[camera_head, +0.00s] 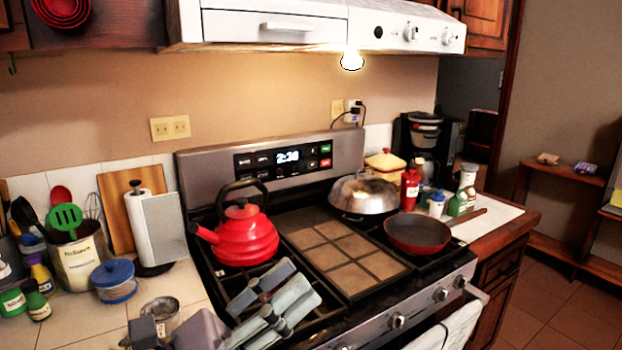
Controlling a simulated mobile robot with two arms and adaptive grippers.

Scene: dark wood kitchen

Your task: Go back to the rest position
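My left gripper (300,281) comes in from the bottom, over the front left part of the stove (392,302). Its two grey fingers are spread with a gap between them, and I see nothing held there. A red kettle (240,238) with a black handle stands on the back left burner, just beyond the fingers and apart from them in the picture. My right gripper is not in view.
A red frying pan (417,234) and a domed-lid pan (363,194) stand on the right burners. A blue-lidded jar (114,281), a metal cup (161,314) and a paper towel roll (145,226) crowd the left counter. Open floor (560,305) lies at right.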

